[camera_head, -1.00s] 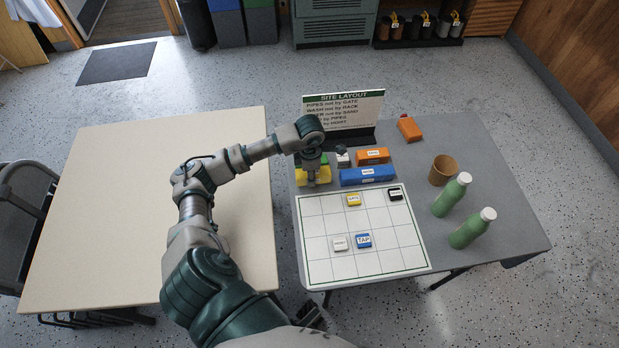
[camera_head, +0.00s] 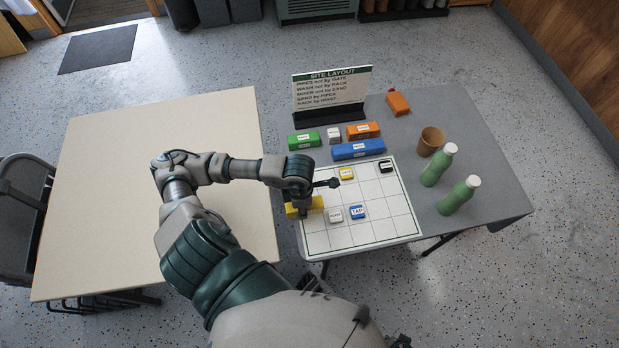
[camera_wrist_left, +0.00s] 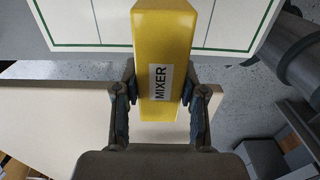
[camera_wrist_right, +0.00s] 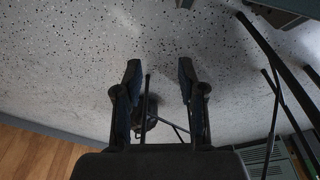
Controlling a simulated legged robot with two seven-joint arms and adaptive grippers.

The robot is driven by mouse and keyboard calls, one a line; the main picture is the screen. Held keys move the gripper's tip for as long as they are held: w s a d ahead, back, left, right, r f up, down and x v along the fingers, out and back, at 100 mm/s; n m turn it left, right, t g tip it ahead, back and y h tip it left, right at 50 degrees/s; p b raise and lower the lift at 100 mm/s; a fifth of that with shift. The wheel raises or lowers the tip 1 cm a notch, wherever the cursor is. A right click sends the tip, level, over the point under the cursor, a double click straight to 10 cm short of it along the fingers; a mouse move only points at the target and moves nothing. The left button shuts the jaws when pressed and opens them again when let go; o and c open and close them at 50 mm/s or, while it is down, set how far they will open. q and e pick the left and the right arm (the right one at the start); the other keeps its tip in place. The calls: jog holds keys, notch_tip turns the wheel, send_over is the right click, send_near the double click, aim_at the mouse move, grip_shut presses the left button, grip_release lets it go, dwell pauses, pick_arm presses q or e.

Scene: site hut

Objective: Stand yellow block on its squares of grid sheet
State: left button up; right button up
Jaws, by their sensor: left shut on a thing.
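The yellow block (camera_wrist_left: 163,50), labelled MIXER, is held between the fingers of my left gripper (camera_wrist_left: 160,95). In the head view the yellow block (camera_head: 291,209) shows partly behind my left gripper (camera_head: 304,208), at the left edge of the grid sheet (camera_head: 378,227). The sheet is white with dark lines. In the left wrist view the sheet (camera_wrist_left: 85,22) lies beyond the block, which appears above it; the exact gap cannot be told. My right gripper (camera_wrist_right: 155,85) shows only in its wrist view, open and empty, over the speckled floor.
Behind lie green (camera_head: 304,140), blue (camera_head: 358,149) and orange (camera_head: 363,131) blocks. A sign (camera_head: 331,88), a cup (camera_head: 430,141) and bottles (camera_head: 459,196) stand around.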

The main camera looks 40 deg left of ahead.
pick_arm(q)
jog(key=d, duration=0.1)
jog(key=d+p, duration=0.1)
jog(key=d, duration=0.2)
jog(key=shift+s+r, duration=0.35)
jog(key=shift+r, duration=0.05)
jog(key=shift+w+p, duration=0.2)
jog(key=shift+p, duration=0.1)
jog(key=w+a, duration=0.3)
jog(key=w, duration=0.1)
jog(key=w+a+f, duration=0.1)
jog(key=w+a, duration=0.2)
jog(key=w, duration=0.1)
jog(key=w+a, duration=0.3)
jog(key=w, duration=0.1)
jog(key=shift+a+f, duration=0.2)
jog(key=shift+f, duration=1.95)
pick_arm(e)
jog(key=shift+s+d+f, duration=0.1)
jog(key=shift+s+f, duration=0.3)
jog(key=shift+f, duration=0.45)
jog(key=shift+s+d+f, duration=0.1)
jog(key=shift+s+f, duration=0.25)
jog(key=shift+f, duration=0.5)
jog(key=shift+s+d+f, duration=0.1)
jog(key=shift+s+f, duration=0.3)
jog(key=shift+f, duration=0.45)
jog(key=shift+a, duration=0.1)
